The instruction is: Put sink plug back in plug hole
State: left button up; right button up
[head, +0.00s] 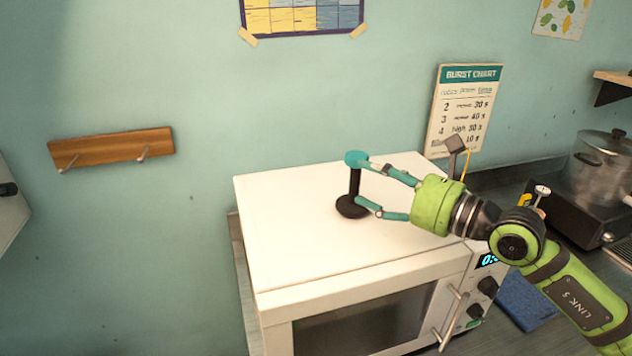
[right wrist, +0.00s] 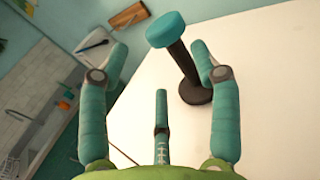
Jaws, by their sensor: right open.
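A black upright thing with a round base, a thin stem and a teal top (head: 352,207) stands on the white microwave (head: 290,215); I cannot tell whether it is the sink plug. My right gripper (head: 369,184) is open beside it, with its teal fingers close to the stem and top. In the right wrist view the thing (right wrist: 180,62) stands near the right-hand finger of my gripper (right wrist: 159,52), and nothing is held. The plug hole is not seen in either view. My left gripper is not in view.
A steel pot (head: 598,165) stands on a dark stove at the right. A blue cloth (head: 524,302) lies in front of the microwave's right side. A wooden hook rail (head: 110,150) and a burst chart (head: 463,108) are on the wall. The rest of the microwave top is clear.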

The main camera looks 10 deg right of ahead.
aim_at(356, 170)
jog(key=shift+w+r, duration=0.2)
jog(key=shift+r, duration=0.05)
jog(key=p+x, duration=0.2)
jog(key=x, duration=0.1)
jog(key=p+x, duration=0.2)
jog(key=shift+w+d+f, duration=0.15)
jog(key=shift+w+d, duration=0.05)
jog(key=shift+w, duration=0.2)
jog(key=shift+s+d, duration=0.1)
jog(key=shift+s, duration=0.1)
jog(key=shift+c, duration=1.2)
jog(key=c, duration=0.7)
grip_shut()
